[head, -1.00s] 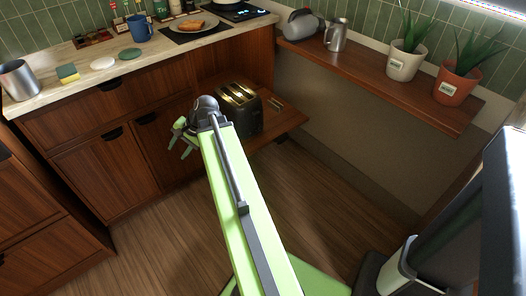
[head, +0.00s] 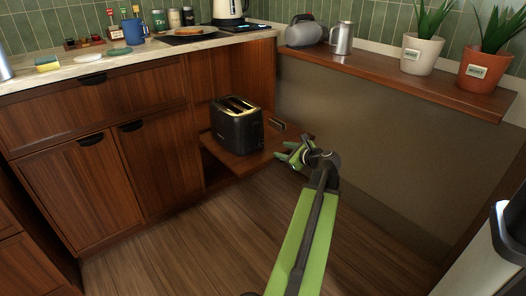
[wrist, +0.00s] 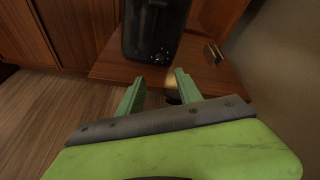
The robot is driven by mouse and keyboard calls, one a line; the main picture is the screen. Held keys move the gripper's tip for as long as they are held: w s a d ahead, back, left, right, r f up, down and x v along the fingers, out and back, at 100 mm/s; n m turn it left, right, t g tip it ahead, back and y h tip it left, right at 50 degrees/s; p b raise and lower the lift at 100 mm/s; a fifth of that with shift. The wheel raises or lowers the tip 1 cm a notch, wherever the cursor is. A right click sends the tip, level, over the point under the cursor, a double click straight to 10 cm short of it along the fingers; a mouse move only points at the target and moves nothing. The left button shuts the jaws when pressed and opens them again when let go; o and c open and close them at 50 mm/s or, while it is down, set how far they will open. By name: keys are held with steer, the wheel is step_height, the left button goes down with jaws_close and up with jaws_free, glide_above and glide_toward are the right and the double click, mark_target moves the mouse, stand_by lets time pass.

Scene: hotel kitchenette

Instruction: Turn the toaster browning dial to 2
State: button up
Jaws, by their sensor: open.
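The black toaster (head: 238,128) stands on a low pull-out wooden shelf (head: 236,166), with two bright slots on top. My gripper (head: 285,155) is to the right of the toaster, by the shelf's right front edge.
A small slotted metal piece (head: 277,124) lies on the shelf right of the toaster. A wall ledge (head: 400,75) holds a metal pitcher (head: 342,38) and potted plants. The floor (head: 200,240) in front is clear.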

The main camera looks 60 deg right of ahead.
mark_target(261, 145)
steer(key=b+x, duration=0.4)
steer(key=x, duration=1)
steer(key=shift+w+f, duration=0.1)
steer(key=shift+w, duration=0.1)
steer(key=shift+c, duration=0.3)
